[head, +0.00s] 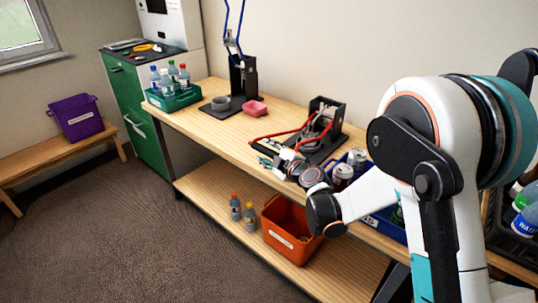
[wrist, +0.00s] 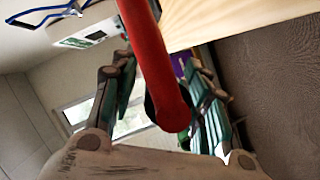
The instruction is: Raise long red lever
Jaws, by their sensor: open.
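The long red lever (head: 276,135) belongs to a black press-like device (head: 326,117) on the wooden workbench. Its red arms run low, out toward the bench's front edge. My gripper (head: 266,160) is at that front edge, close to the lever's outer part. In the wrist view the red lever (wrist: 150,55) comes down from the top, and its rounded end lies between the two spread fingers of my gripper (wrist: 160,75). The fingers are open, with gaps visible beside the lever. I cannot tell whether either finger touches it.
A blue crate with cans (head: 343,172) stands right of my gripper. A pink bowl (head: 256,108), a black stand (head: 237,80) and a green crate of bottles (head: 178,97) are farther left. An orange bin (head: 289,242) sits on the lower shelf.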

